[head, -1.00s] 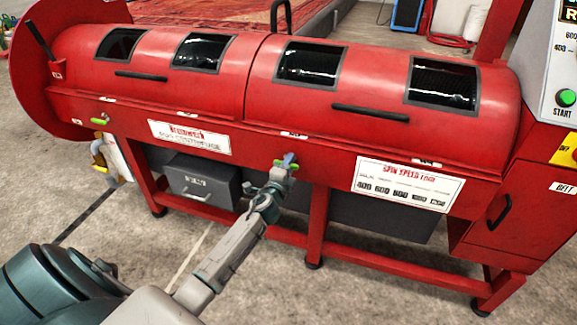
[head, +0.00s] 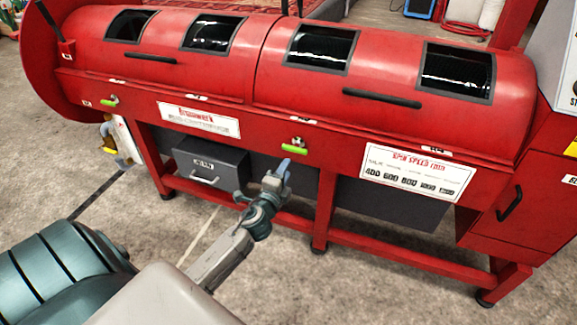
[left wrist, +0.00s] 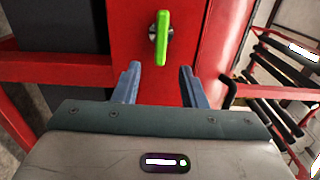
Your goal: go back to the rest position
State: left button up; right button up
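My left gripper (head: 284,172) is in front of the red rug centrifuge (head: 395,108), just below a green-handled latch (head: 295,149) on its front rail. In the left wrist view the two blue-grey fingers of the gripper (left wrist: 160,82) are apart with nothing between them. The green handle (left wrist: 163,38) shows beyond the fingertips, clear of them. In the head view this handle lies about level along the rail. My right gripper is not in view.
A second green-handled latch (head: 108,100) sits further left on the rail. A grey drawer box (head: 210,166) and red frame legs (head: 322,212) stand below the drum. A control cabinet is at the right. Concrete floor (head: 370,285) in front is clear.

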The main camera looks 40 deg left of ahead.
pick_arm(q)
jog(key=shift+s, duration=0.1)
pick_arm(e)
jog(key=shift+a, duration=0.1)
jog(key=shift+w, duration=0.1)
